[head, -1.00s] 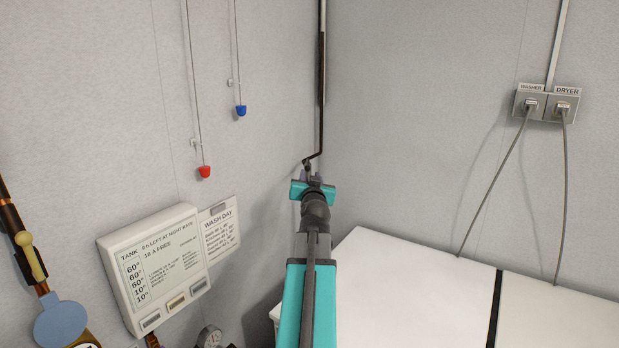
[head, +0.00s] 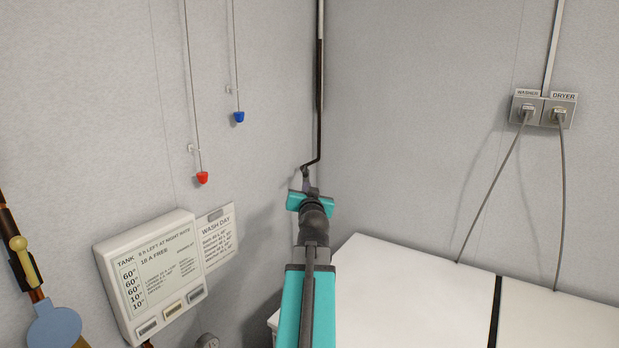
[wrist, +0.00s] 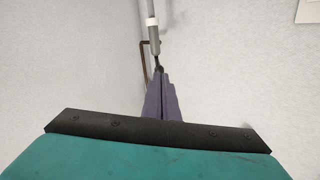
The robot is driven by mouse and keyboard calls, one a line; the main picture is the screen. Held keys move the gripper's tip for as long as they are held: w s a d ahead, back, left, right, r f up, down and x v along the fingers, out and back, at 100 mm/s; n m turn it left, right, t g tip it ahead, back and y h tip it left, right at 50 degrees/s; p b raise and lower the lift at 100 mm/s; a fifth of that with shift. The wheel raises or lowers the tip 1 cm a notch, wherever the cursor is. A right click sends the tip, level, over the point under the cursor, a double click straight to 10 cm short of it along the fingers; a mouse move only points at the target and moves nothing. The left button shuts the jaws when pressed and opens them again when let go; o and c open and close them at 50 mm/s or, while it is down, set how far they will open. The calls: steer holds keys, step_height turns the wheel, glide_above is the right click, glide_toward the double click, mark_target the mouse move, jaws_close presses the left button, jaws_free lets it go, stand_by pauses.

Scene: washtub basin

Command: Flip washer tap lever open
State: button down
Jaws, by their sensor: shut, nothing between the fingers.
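My gripper (head: 306,178) is raised near the wall corner, its purple fingers (wrist: 161,98) pressed together and empty. Just beyond the fingertips is a dark vertical rod (head: 319,105) with a bent, crank-like lower end (head: 311,163). In the wrist view a grey rod (wrist: 153,30) with a white collar ends right at the fingertips, and a thin brown bent piece (wrist: 143,60) shows behind it. I cannot tell whether the fingers touch it. No lever labelled as the washer tap shows.
A white-topped machine (head: 410,295) stands at lower right, beside another white top (head: 555,318). A tank panel (head: 150,275) and a wash-day card (head: 218,236) are on the left wall. Red (head: 202,177) and blue (head: 239,117) pulls hang on cords. Washer and dryer sockets (head: 543,110) have cables.

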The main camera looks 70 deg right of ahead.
steer(key=w+f+y, duration=0.2)
steer(key=m+t+y+b, duration=0.1)
steer(key=m+y+b, duration=0.1)
glide_toward(306, 171)
steer(key=w+f, duration=0.1)
steer(key=f, duration=0.1)
steer(key=s+r+h, duration=0.1)
steer(key=s+r, duration=0.3)
steer(key=r, duration=0.1)
steer(key=shift+d+r+m+b, duration=0.3)
steer(key=shift+d+r+m, duration=0.05)
steer(key=shift+m, duration=0.05)
steer(key=shift+d, duration=0.1)
steer(key=w+d+f+p, duration=0.5)
steer(key=w+d, duration=0.1)
steer(key=w, duration=0.1)
steer(key=shift+d+f, duration=0.2)
steer(key=shift+d, duration=0.2)
